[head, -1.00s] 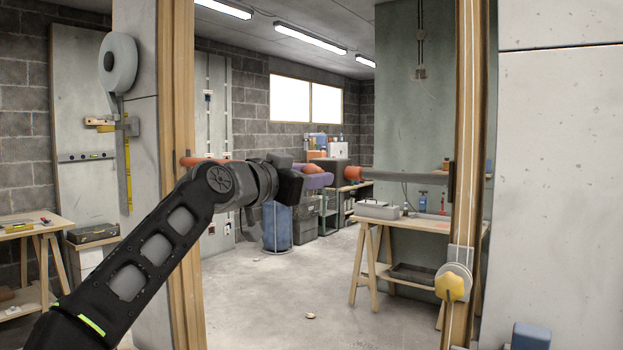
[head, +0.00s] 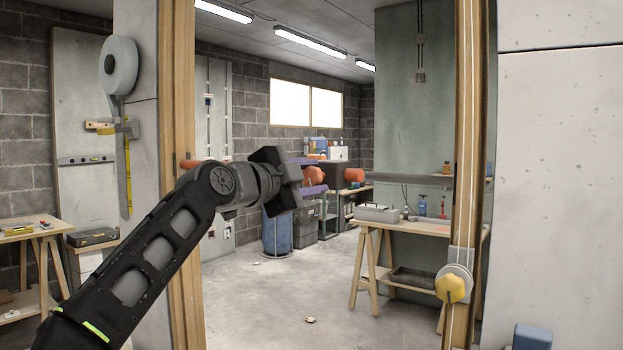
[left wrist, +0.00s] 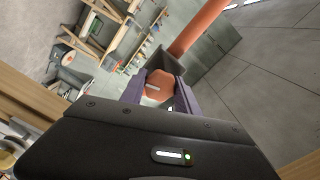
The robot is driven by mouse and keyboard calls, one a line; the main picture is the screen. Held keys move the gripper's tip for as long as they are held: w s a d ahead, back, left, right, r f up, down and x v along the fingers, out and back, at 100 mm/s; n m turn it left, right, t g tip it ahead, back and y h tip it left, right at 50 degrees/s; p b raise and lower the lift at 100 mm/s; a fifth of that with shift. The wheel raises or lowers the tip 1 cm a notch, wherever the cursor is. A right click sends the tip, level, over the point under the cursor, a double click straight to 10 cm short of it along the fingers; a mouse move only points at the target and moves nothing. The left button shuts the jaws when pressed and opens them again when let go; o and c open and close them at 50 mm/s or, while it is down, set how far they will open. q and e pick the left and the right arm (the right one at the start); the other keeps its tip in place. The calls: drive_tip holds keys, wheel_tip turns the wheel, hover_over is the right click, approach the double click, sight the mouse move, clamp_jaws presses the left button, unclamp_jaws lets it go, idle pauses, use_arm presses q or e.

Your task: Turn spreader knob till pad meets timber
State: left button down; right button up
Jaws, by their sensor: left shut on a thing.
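My left gripper (head: 311,176) is shut on an orange knob (head: 316,175), with one purple finger above it and one below. In the left wrist view the orange knob (left wrist: 160,86) sits between the purple fingers, in front of a dark block. An orange tube (left wrist: 201,26) runs up and right beyond that block. In the head view, orange shows past the dark block (head: 334,176), and another orange piece (head: 190,163) shows beside the left timber (head: 177,90). The right timber (head: 467,120) stands upright. I cannot make out the pad or any gap at the timber. My right gripper is out of view.
A yellow knob on a round disc (head: 452,285) is on the right timber. A workbench (head: 385,225) stands beyond the opening, and a blue bin (head: 277,232) stands further back. The concrete floor (head: 285,300) between the timbers is mostly clear.

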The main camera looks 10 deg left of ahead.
use_arm(q)
drive_tip(key=shift+f+m, duration=0.15)
drive_tip(key=shift+m, duration=0.25)
drive_tip(key=c, duration=0.9)
unclamp_jaws()
drive_tip(key=shift+s+a+b, duration=0.2)
drive_tip(key=shift+s+b, duration=0.1)
drive_tip(key=shift+s, duration=0.1)
drive_tip(key=b+v, duration=0.3)
drive_tip(key=v, duration=0.4)
